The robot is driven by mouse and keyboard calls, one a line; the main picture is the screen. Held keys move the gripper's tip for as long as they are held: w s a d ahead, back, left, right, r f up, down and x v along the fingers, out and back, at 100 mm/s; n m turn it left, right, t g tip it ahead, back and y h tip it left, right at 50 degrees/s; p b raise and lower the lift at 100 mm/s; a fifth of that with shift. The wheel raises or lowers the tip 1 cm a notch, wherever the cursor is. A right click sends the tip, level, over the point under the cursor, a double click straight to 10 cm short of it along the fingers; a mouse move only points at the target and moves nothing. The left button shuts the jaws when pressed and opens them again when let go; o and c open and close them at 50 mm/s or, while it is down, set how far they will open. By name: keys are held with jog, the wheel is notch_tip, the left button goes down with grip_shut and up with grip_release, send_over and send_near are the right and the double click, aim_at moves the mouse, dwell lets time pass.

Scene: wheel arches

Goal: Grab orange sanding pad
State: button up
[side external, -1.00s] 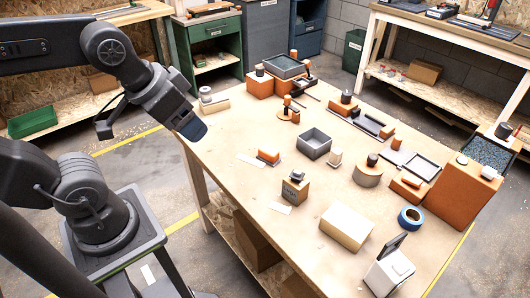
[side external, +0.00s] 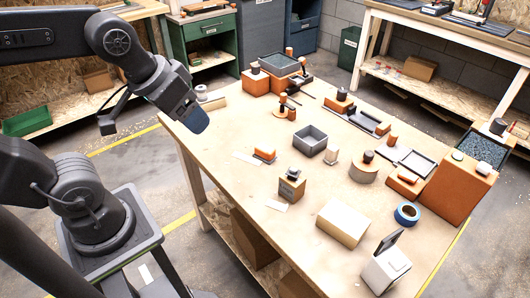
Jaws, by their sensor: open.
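A small orange block (side external: 265,154), which looks like the sanding pad, lies on the left part of the wooden table (side external: 225,185). It sits on or beside a pale flat sheet. My gripper (side external: 194,118) is above the table's left edge, to the left of and higher than the orange block, and apart from it. Its blue-grey end points down to the right. It is open, and nothing shows in it. The gap between its fingers is hard to make out at this angle.
Near the block are a grey open tray (side external: 310,141), a wooden block with a dark top (side external: 292,186) and a small pale piece (side external: 331,156). A large pale block (side external: 343,222) and blue tape roll (side external: 407,213) stand nearer. Bare tabletop lies between gripper and block.

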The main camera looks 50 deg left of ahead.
jog(key=w+a+n+g, duration=0.2)
jog(key=w+n, duration=0.4)
jog(key=w, duration=0.2)
jog(key=n+g, duration=0.3)
jog(key=n, duration=1.1)
send_over(265, 147)
notch_tip(265, 147, down, 16)
jog(key=f, duration=0.8)
jog(key=shift+w+d+f, duration=0.1)
jog(key=shift+w+d, duration=0.15)
jog(key=shift+w, duration=0.15)
jog(key=f, duration=0.2)
jog(key=s+f, duration=0.1)
jog(key=f, duration=0.1)
jog(key=shift+a, duration=0.25)
jog(key=shift+w+f, duration=0.1)
jog(key=shift+f, duration=0.55)
jog(key=shift+c, duration=0.3)
